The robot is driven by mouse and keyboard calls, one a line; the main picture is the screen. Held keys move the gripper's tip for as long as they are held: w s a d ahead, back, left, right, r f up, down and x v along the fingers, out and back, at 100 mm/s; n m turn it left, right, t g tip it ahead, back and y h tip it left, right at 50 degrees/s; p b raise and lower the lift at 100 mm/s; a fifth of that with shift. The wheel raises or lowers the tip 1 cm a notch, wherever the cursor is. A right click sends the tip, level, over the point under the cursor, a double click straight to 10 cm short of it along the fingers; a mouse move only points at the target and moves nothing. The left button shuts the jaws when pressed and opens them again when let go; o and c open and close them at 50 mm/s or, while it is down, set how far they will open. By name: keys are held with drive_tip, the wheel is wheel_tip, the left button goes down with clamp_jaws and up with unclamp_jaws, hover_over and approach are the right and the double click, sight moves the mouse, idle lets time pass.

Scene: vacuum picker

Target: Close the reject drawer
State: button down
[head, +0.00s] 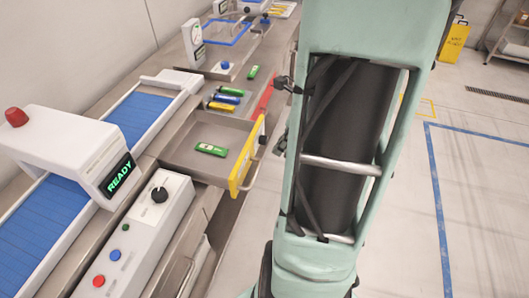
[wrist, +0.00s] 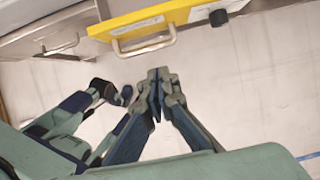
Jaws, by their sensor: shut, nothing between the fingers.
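An open drawer (head: 180,143) with a yellow front (head: 241,160) sticks out from the bench in the head view; a green packet (head: 211,149) lies in it. The yellow front (wrist: 160,20) also shows in the wrist view, with pale labels and a metal bar handle (wrist: 145,46). A red front (head: 264,97) stands just beyond the yellow one. I cannot read which front is marked reject. My gripper (wrist: 158,84) is shut and empty, below the handle in the wrist view and apart from it.
A white machine (head: 80,150) reading READY spans a blue conveyor (head: 140,112). A control box (head: 140,235) with a knob and buttons stands in front. Several coloured packets (head: 222,100) lie beyond the drawer. Floor at the right is open, with a yellow sign (head: 454,42) and a rack (head: 510,42) far back.

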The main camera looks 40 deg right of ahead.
sight(257, 167)
drive_tip(key=w+a+f, duration=0.1)
drive_tip(key=f, duration=0.1)
drive_tip(key=w+a+f, duration=0.1)
drive_tip(key=w+f, duration=0.1)
drive_tip(key=f, duration=0.1)
drive_tip(key=w+a+f, duration=0.2)
drive_tip(key=f, duration=0.1)
drive_tip(key=shift+f, duration=0.15)
drive_tip(key=shift+w+a, duration=0.25)
drive_tip(key=shift+w, duration=0.15)
